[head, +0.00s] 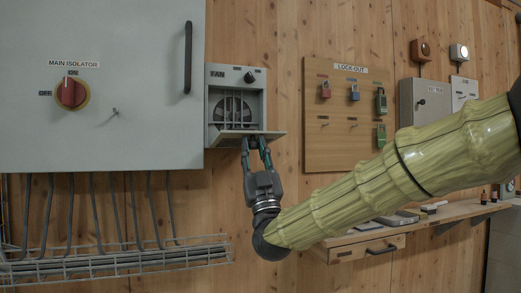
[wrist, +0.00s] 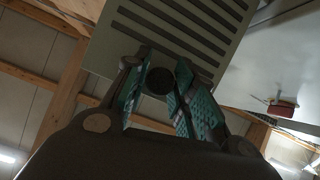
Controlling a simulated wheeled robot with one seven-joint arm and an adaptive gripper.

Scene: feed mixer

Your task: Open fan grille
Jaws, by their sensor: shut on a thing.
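The fan box (head: 213,78), labelled FAN, hangs on the wall beside the large grey cabinet. Its grille (head: 270,134) is folded down at the bottom front and stands out from the box, roughly level. The round fan (head: 232,108) shows behind the opening. My gripper (head: 256,143) is below the grille's front, pointing up. In the wrist view the slotted grille (wrist: 185,28) fills the top middle, and a dark round knob (wrist: 159,80) on it sits between my finger pads. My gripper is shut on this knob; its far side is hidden.
The grey cabinet (head: 130,120) with a red isolator switch (head: 72,93) and a long handle (head: 188,58) is at left. A lock-out board (head: 345,125) hangs at right. A wire cable tray (head: 110,262) runs below the cabinet. A shelf with a drawer (head: 365,249) is at lower right.

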